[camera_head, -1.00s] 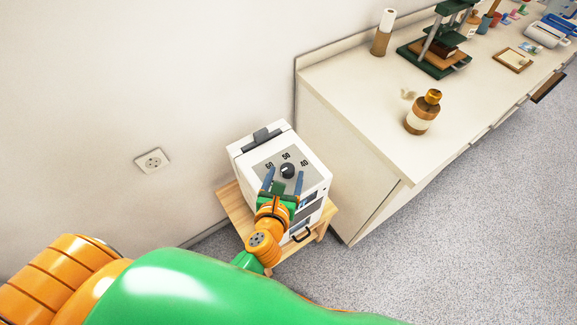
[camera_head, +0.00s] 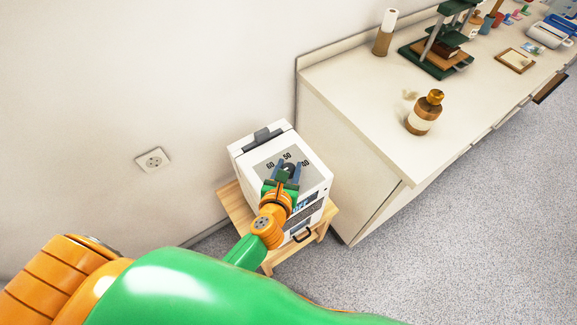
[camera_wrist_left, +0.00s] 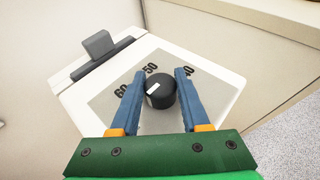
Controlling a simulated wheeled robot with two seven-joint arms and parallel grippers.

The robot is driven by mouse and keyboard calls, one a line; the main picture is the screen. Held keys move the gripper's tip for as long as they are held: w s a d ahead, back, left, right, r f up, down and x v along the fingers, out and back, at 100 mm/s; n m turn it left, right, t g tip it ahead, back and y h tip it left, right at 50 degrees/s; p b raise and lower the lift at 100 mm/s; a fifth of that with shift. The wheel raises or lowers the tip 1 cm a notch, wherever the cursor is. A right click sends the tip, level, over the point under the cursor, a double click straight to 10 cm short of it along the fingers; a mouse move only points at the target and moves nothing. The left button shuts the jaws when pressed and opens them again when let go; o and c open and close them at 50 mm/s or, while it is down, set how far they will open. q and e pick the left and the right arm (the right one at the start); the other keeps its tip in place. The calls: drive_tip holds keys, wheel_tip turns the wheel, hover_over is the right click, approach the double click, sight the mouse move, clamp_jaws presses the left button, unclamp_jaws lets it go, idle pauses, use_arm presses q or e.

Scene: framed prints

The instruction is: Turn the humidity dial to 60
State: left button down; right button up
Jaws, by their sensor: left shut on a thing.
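The humidity dial (camera_wrist_left: 163,95) is a round black knob with a white mark on its top. It sits on a grey scale plate (camera_wrist_left: 108,100) marked 60 at the left, 50 in the middle and 40 at the right. The white mark lies on the knob's left side; its exact reading is hard to tell. The plate is on top of a white box (camera_head: 243,148). My left gripper (camera_head: 287,170) reaches down over the plate, its blue fingers on either side of the dial and shut on it. The wrist view also shows this gripper (camera_wrist_left: 160,76). My right gripper is out of view.
The box stands on a small wooden stool (camera_head: 233,207) beside a white counter (camera_head: 350,100). A brown bottle (camera_head: 424,114) and a green press (camera_head: 440,50) stand on the counter. A wall socket (camera_head: 154,160) is at the left.

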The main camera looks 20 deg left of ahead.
use_arm(q)
drive_tip(key=shift+r+m+h+p, duration=0.3)
drive_tip(key=shift+m+h+p, duration=0.8)
drive_tip(key=shift+h+p, duration=0.3)
drive_tip(key=shift+a+m+h+p, duration=0.1)
drive_tip(key=shift+m+h+p, duration=0.2)
drive_tip(key=shift+m+p, duration=0.1)
drive_tip(key=shift+f+m+g+h+p, duration=0.15)
drive_tip(key=shift+m+g+h+p, duration=0.3)
drive_tip(key=shift+m+h, duration=0.55)
drive_tip(key=shift+f+m+g+h, duration=0.15)
drive_tip(key=shift+m+g+h, duration=0.2)
drive_tip(key=shift+m+h, duration=0.55)
drive_tip(key=shift+f+m+g+h+b, duration=0.15)
drive_tip(key=shift+m+g+h+b, duration=0.5)
drive_tip(key=shift+h, duration=0.25)
drive_tip(key=shift+m+g+h+b, duration=0.75)
drive_tip(key=shift+m+h+b, duration=0.2)
drive_tip(key=shift+m+h, duration=0.3)
drive_tip(key=shift+m+g+h+b, duration=0.35)
drive_tip(key=shift+m+g, duration=0.05)
drive_tip(key=shift+m, duration=0.1)
drive_tip(key=shift+r, duration=0.2)
